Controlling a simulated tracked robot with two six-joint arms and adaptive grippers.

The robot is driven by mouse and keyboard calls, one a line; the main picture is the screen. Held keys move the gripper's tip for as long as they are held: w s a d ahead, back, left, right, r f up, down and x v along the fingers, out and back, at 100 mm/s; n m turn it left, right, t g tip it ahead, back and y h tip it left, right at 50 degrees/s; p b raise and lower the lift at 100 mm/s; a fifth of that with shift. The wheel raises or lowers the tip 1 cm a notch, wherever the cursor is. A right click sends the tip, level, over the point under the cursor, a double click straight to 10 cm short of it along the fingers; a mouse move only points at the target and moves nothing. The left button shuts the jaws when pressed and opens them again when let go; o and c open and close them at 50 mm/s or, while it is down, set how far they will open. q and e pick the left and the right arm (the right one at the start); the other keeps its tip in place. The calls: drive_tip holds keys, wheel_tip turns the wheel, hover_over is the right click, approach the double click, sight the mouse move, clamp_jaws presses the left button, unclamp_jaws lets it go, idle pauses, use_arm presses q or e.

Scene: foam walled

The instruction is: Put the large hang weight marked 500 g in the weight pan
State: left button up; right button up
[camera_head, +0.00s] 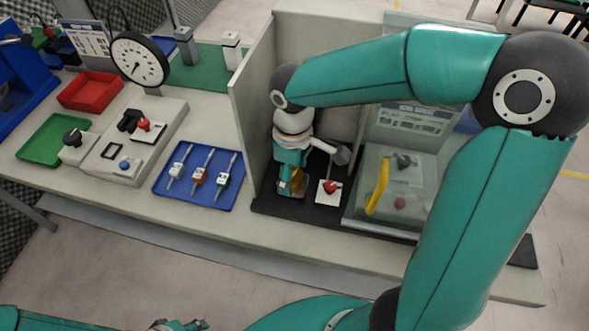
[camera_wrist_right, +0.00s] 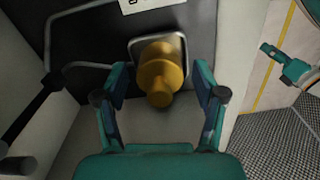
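A brass hang weight with a narrower knob (camera_wrist_right: 161,70) sits over a square, metal-rimmed pan (camera_wrist_right: 134,43) in the right wrist view. Its marking cannot be read. In the head view the weight (camera_head: 298,183) shows partly behind my right gripper (camera_head: 291,180), inside the walled enclosure. In the wrist view my right gripper (camera_wrist_right: 161,78) is open, one finger on each side of the weight, with visible gaps. Whether the weight rests fully on the pan floor is hard to tell. My left gripper (camera_head: 180,326) is at the bottom edge, largely cut off; it also shows in the wrist view (camera_wrist_right: 288,66).
Grey foam walls (camera_head: 252,122) stand close to the left of and behind my right gripper. A red knob on a white plate (camera_head: 329,190) and a clear box with a yellow handle (camera_head: 377,188) stand to the right. A blue tray (camera_head: 200,178) lies outside the left wall.

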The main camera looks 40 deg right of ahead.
drive_tip(key=shift+r+p, duration=0.4)
drive_tip(key=shift+r, duration=0.05)
wheel_tip(320, 180, up, 12)
drive_tip(key=p, duration=0.1)
drive_tip(key=shift+r, duration=0.2)
idle(0.5)
